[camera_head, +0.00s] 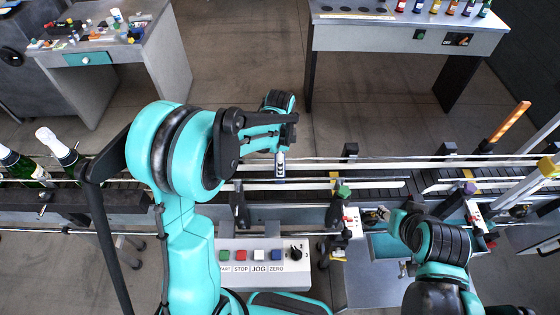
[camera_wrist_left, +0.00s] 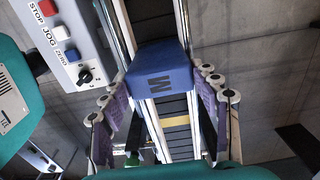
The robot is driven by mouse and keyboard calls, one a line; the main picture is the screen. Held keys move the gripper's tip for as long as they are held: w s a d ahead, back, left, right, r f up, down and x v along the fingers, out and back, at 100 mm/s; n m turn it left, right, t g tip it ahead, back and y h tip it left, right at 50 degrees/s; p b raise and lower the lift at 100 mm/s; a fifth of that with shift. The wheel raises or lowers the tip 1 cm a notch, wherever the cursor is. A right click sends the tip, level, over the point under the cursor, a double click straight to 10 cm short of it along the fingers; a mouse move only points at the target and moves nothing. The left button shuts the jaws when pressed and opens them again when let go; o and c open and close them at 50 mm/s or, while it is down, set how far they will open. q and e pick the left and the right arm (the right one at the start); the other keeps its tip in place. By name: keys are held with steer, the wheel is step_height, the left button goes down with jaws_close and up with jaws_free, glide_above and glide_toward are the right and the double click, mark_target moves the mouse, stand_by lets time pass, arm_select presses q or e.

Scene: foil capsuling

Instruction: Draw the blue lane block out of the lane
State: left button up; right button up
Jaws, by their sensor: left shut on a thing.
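The blue lane block (camera_wrist_left: 162,72), marked with a dark M, sits between the rails of the conveyor lane in the left wrist view. My left gripper (camera_wrist_left: 160,86) has its purple-padded fingers on both sides of the block and is shut on it. In the head view my left gripper (camera_head: 281,148) reaches down over the lane and the block is not clearly visible there. The lane (camera_head: 375,184) runs across the picture. My right gripper (camera_head: 384,214) is beside the lane at the lower right; its finger opening is not clear.
A button panel (camera_head: 262,254) stands in front of the lane. Dark bottles with white tops (camera_head: 62,152) stand on the lane at the left. Posts with coloured knobs, one green (camera_head: 343,191), line the near rail. Two benches with small items stand behind.

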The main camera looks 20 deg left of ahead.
arm_select(q)
step_height(320, 180, up, 11)
steer(key=p, duration=0.7)
stand_by(0.7)
steer(key=shift+r, duration=0.1)
steer(key=shift+c, duration=0.6)
